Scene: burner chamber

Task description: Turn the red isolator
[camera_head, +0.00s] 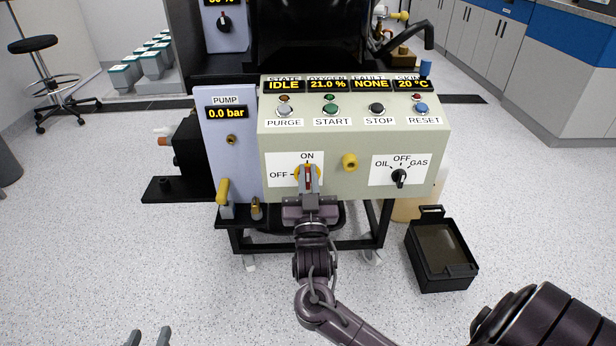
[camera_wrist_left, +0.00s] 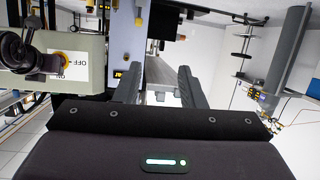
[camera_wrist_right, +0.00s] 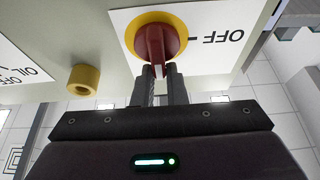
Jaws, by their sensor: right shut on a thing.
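The red isolator (camera_head: 308,177) is a red handle on a yellow round plate, on the lower left of the cream panel's front. Its handle stands about upright, in line with the ON label above it; the OFF label is to its left. My right gripper (camera_head: 308,183) is shut on this handle from the front. In the right wrist view the red handle (camera_wrist_right: 158,42) runs down between the fingertips (camera_wrist_right: 160,70), with OFF upside down beside it. My left gripper (camera_head: 149,337) is open and empty, low at the left, over the floor; its fingers (camera_wrist_left: 167,85) stand apart.
A yellow knob (camera_head: 350,162) and the black OIL/OFF/GAS selector (camera_head: 399,178) are right of the isolator. PURGE, START, STOP and RESET buttons line the top. A pump panel (camera_head: 229,145) with a yellow-handled valve (camera_head: 223,190) is left. A black bin (camera_head: 441,252) stands at right.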

